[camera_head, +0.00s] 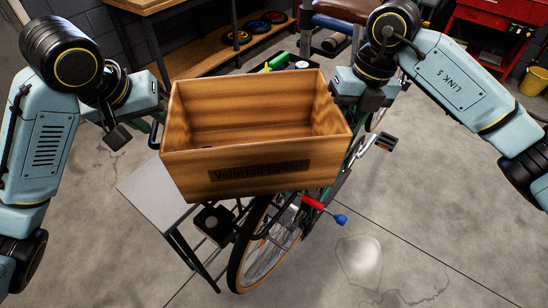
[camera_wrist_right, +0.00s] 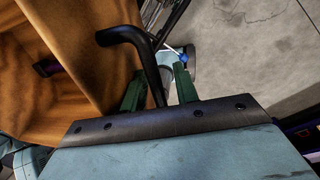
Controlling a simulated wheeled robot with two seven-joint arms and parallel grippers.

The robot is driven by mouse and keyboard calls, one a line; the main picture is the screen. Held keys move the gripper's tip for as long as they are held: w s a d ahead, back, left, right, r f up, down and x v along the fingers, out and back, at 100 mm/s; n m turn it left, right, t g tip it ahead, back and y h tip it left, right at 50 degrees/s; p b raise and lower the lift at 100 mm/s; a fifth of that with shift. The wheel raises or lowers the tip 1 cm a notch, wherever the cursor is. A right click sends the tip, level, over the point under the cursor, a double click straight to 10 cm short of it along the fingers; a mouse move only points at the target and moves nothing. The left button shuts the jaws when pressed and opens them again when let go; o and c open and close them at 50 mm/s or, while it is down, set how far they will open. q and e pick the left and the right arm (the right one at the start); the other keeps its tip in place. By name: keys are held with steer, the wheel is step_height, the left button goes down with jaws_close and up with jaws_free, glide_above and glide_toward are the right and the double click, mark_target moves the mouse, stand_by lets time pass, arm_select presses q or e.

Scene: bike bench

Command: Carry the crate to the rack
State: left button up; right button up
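The open, empty-looking wooden crate (camera_head: 262,172) with dark lettering is in the middle of the head view, above the bike's rear wheel (camera_head: 262,255). Its underside and any contact with the dark rack (camera_head: 245,222) are hidden. My left gripper (camera_head: 154,126) is at the crate's left side, its fingers mostly hidden. My right gripper (camera_head: 338,98) is at the right side. In the right wrist view its green fingers (camera_wrist_right: 160,85) stand apart, with a bent black handle (camera_wrist_right: 140,45) between them and a gap beside the right finger. The crate wall (camera_wrist_right: 75,60) is at the left.
A grey-topped stand (camera_head: 155,192) is below the crate's left side. A red-and-blue lever (camera_head: 322,209) and a pedal (camera_head: 386,141) stick out from the bike. A wooden shelf (camera_head: 205,60) is behind. The floor at front right is clear.

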steer(key=shift+a, duration=0.1)
arm_select(q)
steer(key=v, duration=0.6)
arm_select(e)
step_height(320, 180, up, 12)
steer(key=d, duration=0.2)
steer(key=shift+d, duration=0.15)
arm_select(q)
steer(key=shift+s+a, duration=0.1)
arm_select(e)
steer(key=shift+f, duration=0.1)
